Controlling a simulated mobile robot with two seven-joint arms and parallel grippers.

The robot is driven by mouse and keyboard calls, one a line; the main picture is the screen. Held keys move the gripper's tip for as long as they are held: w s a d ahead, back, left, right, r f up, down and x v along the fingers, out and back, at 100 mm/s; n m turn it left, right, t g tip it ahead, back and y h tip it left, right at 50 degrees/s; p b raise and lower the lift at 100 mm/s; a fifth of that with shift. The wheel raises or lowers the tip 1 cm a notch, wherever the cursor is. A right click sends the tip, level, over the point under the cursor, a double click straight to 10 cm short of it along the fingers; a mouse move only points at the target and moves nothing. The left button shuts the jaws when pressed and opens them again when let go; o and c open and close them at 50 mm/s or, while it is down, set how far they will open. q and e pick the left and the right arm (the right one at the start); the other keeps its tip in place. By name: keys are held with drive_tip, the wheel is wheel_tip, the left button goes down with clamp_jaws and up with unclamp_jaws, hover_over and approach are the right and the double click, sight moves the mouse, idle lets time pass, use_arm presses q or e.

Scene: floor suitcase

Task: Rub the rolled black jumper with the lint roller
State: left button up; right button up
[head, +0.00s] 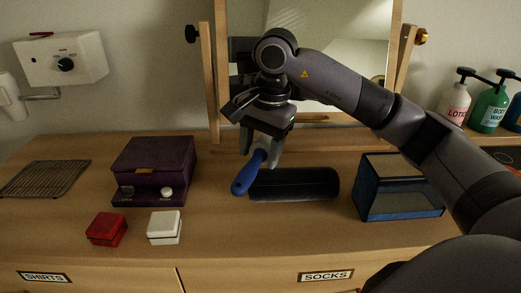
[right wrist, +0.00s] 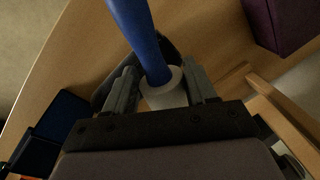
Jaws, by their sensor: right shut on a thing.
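The rolled black jumper (head: 300,184) lies on the dresser top, below the mirror, its length running left to right. The lint roller (head: 243,180) has a blue handle and is held by my right gripper (head: 262,156), above the jumper's left end. Its handle points down and left. In the right wrist view the gripper (right wrist: 163,88) is shut around the roller's pale end (right wrist: 166,93), with the blue handle (right wrist: 140,35) reaching away. A dark shape behind the handle there looks like the jumper. I cannot tell if roller and jumper touch. My left gripper is not in view.
A purple box (head: 155,168) stands left of the jumper, with red (head: 106,229) and white (head: 164,227) small boxes in front. A blue-edged glass box (head: 400,190) stands right. The mirror's frame (head: 213,90) rises behind. Bottles (head: 490,108) stand at the far right.

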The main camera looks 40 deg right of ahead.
wheel_tip(320, 180, up, 3)
drive_tip(key=shift+p, duration=0.8)
drive_tip(key=shift+r+p, duration=0.4)
drive_tip(key=shift+r, duration=0.15)
drive_tip(key=shift+a, duration=0.1)
